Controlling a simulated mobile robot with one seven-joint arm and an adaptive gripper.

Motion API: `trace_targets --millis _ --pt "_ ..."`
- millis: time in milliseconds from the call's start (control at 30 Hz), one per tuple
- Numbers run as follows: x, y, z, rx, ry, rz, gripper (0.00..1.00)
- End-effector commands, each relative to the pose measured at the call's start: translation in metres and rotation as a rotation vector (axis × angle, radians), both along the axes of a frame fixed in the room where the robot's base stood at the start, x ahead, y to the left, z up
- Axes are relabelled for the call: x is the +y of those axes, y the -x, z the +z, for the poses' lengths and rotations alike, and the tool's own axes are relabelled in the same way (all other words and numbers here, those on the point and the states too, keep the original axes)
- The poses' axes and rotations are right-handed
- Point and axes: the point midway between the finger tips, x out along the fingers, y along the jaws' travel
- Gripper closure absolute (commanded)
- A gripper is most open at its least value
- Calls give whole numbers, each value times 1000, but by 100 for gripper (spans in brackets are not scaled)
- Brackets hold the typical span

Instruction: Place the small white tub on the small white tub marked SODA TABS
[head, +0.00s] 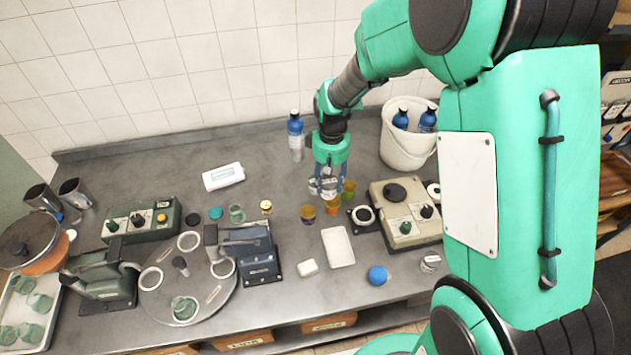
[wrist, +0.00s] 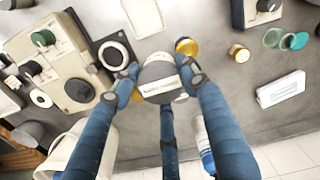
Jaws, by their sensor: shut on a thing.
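My gripper (head: 328,188) is shut on a small round tub, above the back middle of the counter. In the wrist view my gripper's fingers (wrist: 160,80) press its sides, and the tub (wrist: 160,72) shows a grey top and a white label strip with dark lettering too blurred to read. In the head view the fingers partly hide it. Another small white tub with a grey top and a label (head: 430,262) stands at the counter's front right, apart from my gripper. Its lettering is too small to read.
A white tray (head: 338,246) and blue-lidded jar (head: 378,275) lie nearer the front.

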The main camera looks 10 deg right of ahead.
Motion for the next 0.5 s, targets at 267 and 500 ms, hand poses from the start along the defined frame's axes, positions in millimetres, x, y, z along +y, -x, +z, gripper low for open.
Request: trace_targets --millis 267,500 --pt "0 0 -45 2 0 0 89" --pt "0 -1 -61 -1 0 0 89"
